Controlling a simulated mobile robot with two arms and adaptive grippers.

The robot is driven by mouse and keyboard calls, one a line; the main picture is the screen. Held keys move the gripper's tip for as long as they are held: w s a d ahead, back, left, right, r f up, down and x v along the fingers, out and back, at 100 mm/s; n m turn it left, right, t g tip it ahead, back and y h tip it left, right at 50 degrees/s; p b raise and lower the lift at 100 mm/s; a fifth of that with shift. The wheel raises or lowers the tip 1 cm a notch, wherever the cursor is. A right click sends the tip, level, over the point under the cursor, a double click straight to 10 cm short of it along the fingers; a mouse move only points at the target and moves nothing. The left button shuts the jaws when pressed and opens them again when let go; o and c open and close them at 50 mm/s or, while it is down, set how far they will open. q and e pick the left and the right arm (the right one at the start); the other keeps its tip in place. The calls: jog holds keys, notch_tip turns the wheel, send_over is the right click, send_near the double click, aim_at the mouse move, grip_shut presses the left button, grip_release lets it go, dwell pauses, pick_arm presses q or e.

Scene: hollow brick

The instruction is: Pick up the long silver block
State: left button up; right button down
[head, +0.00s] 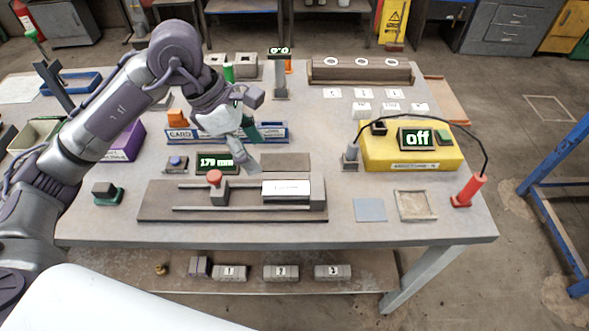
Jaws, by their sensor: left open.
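A long pale block (287,190) with a label on top lies at the right end of the dark slide fixture (165,208) on the table; it is the best match for the long silver block. Shorter grey numbered blocks lie on the shelf below, one of them here (281,272). My left gripper (248,158) is open and empty, behind and a little left of the pale block, apart from it. Its finger gap is partly hidden by the hand. My right gripper is not in view.
A red-knobbed slider (214,178) stands left of the block. A green "179 mm" display (217,163) is behind it. A yellow box (412,150) with an "off" display and a cabled red probe (468,190) are at right. The front table strip is clear.

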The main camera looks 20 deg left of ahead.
pick_arm(q)
send_near(284, 188)
jog(key=shift+s+d+f+p, duration=0.15)
jog(key=shift+f+p, duration=0.1)
jog(key=shift+f, duration=0.2)
jog(key=shift+s+d+f+p, duration=0.1)
jog(key=shift+d+f+p, duration=0.1)
jog(key=shift+f, duration=0.25)
jog(key=shift+w+x, duration=0.25)
jog(key=shift+x, duration=0.95)
jog(key=shift+w+f, duration=0.1)
jog(key=shift+f, duration=0.1)
jog(key=shift+p+x, duration=0.6)
jog(key=shift+x, duration=0.2)
jog(key=x, duration=0.2)
jog(key=shift+d+f+p, duration=0.2)
jog(key=shift+p, duration=0.1)
jog(key=shift+w+d+f, duration=0.1)
jog(key=shift+d+f, duration=0.1)
jog(key=shift+f, duration=0.3)
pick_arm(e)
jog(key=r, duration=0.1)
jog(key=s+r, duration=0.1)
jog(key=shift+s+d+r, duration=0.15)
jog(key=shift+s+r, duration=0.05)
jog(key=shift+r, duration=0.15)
